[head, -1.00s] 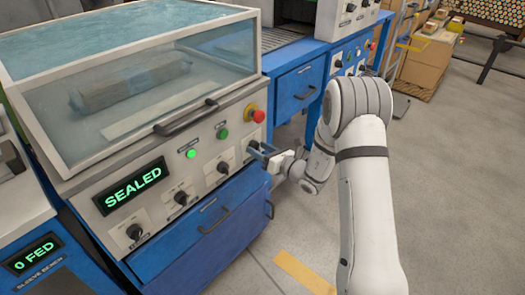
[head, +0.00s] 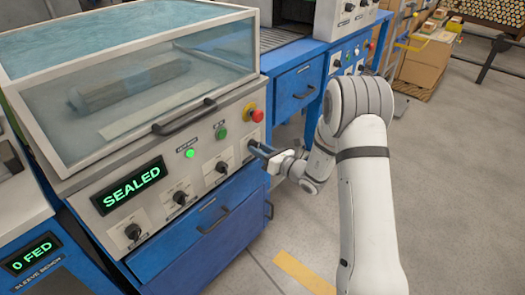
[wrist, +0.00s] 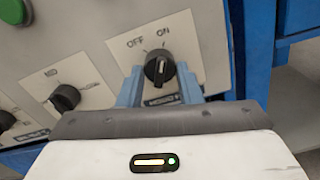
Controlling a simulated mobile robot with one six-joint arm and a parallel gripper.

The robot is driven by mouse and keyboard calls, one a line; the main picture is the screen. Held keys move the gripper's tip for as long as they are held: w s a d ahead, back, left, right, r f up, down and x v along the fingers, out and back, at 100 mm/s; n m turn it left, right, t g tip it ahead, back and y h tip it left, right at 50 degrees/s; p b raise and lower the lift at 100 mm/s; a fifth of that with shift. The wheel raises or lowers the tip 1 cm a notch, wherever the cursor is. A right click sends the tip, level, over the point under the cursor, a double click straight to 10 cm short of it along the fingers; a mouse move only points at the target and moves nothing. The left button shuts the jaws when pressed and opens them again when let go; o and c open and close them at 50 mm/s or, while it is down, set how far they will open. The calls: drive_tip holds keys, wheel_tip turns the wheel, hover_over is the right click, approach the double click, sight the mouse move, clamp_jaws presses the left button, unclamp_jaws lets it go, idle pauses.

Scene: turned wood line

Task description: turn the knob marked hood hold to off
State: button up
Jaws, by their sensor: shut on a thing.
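The knob (wrist: 158,70) is black, on a pale plate (wrist: 187,48) marked OFF at upper left and ON at upper right. Its white pointer mark faces roughly up in the wrist view; I cannot tell exactly which word it points to. A dark label below is mostly hidden by my gripper. My gripper (wrist: 160,88) has its blue fingers on both sides of the knob and is shut on it. In the head view my gripper (head: 258,150) is at the right end of the front panel and mostly hides the knob.
Several other black knobs (head: 180,197) line the panel. Above them are a lit green lamp (head: 189,153), a green button (head: 221,133) and a red button (head: 257,115). A display (head: 130,186) reads SEALED. A clear hood (head: 130,95) covers a wrapped bundle (head: 130,85). Blue drawers (head: 212,222) lie below.

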drive_tip(key=shift+a+n+b, duration=0.2)
drive_tip(key=shift+n+b, duration=5.6)
drive_tip(key=shift+b, duration=0.8)
drive_tip(key=o, duration=1)
drive_tip(key=shift+w, duration=0.1)
drive_tip(key=shift+d, duration=0.1)
